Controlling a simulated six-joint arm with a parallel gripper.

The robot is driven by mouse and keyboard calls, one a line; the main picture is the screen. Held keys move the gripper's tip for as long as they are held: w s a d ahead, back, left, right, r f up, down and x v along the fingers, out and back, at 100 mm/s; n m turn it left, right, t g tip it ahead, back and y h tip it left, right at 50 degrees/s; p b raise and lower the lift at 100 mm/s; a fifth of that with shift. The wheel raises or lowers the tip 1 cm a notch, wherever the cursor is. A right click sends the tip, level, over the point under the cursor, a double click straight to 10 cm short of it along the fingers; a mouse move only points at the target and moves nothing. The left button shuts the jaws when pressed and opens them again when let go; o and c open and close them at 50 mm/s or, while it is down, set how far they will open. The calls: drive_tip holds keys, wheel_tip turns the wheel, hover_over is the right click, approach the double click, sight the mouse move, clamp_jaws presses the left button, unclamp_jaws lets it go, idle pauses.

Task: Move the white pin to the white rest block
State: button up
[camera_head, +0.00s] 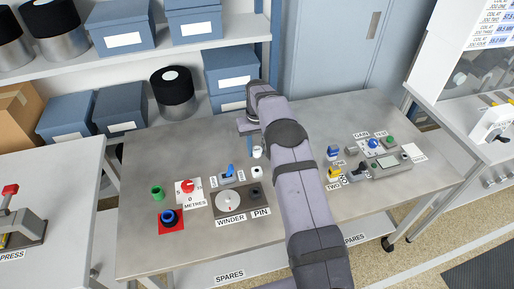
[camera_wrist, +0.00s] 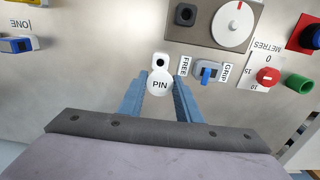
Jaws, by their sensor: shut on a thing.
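In the head view the pin (camera_head: 257,152) shows beside the blue fingers (camera_head: 250,145). The small white rest block (camera_wrist: 161,60) with a dark hole stands just beyond the pin in the wrist view; the pin's top slightly overlaps its near edge. The block also shows in the head view (camera_head: 257,171), its hole uncovered. The pin's lower end is hidden, so its height above the table is unclear.
The winder (camera_head: 229,202) with its white disc and dark pin socket (camera_head: 255,193) is close by. A FREE/GRIP switch with a blue lever (camera_wrist: 206,73) stands beside the block. A red METRES knob (camera_head: 187,186) and green cup (camera_head: 157,192) are left.

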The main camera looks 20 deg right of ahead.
sight(257, 157)
drive_tip(key=shift+f+b, duration=1.4)
drive_tip(key=shift+f, duration=1.15)
drive_tip(key=shift+f+b, duration=1.35)
drive_tip(key=shift+f, duration=0.35)
drive_tip(key=o, duration=1.3)
drive_tip(key=shift+c, duration=0.2)
drive_tip(key=shift+r, duration=0.1)
wheel_tip(257, 157, up, 7)
drive_tip(key=shift+f+b, duration=0.1)
drive_tip(key=shift+b, duration=1)
drive_tip(key=shift+r, duration=0.25)
drive_tip(key=shift+s, duration=0.1)
